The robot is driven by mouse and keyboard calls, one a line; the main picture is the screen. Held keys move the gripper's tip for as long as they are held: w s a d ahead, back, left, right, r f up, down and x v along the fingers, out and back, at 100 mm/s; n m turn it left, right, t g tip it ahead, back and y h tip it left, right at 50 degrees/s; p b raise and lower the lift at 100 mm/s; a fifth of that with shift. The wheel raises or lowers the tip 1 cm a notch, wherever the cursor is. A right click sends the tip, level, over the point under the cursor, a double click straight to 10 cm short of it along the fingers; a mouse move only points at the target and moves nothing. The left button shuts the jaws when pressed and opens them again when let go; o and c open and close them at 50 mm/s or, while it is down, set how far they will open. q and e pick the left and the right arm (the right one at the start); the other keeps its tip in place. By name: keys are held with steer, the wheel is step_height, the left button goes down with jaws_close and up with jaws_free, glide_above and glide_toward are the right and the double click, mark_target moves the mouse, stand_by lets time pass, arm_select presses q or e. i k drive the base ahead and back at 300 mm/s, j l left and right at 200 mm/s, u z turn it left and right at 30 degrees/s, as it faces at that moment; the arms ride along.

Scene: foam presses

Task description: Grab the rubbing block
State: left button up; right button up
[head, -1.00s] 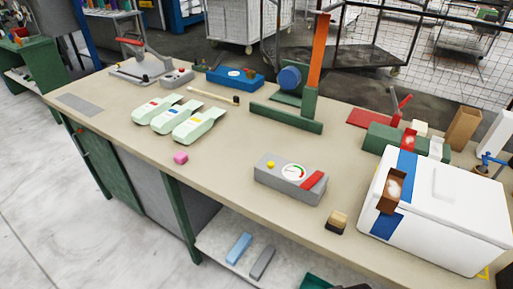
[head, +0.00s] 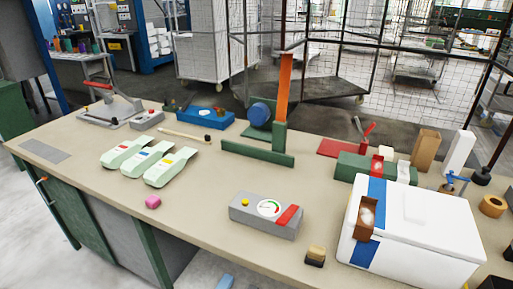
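A small block with a tan top and a dark base (head: 316,256), which looks like the rubbing block, sits on the workbench (head: 215,180) near its front edge. It stands between the grey gauge box (head: 265,215) and the white lidded box (head: 415,235), apart from both. Neither of my grippers is in view.
Three pale green pouches (head: 148,160) lie at the left. A green press with an orange lever (head: 285,90) stands behind the middle. A red-handled sealer (head: 108,102) is at the far left. The bench front around the tan-and-dark block is open.

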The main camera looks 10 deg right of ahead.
mark_target(315, 255)
steer(key=i+j, duration=0.1)
steer(key=j, duration=0.2)
steer(key=i+j, duration=0.25)
steer(key=j, duration=0.3)
steer(key=i+j+z, duration=0.1)
steer(key=j+z, duration=0.3)
steer(key=i+j+z, duration=0.1)
steer(key=j+z, duration=0.55)
steer(key=z, duration=0.65)
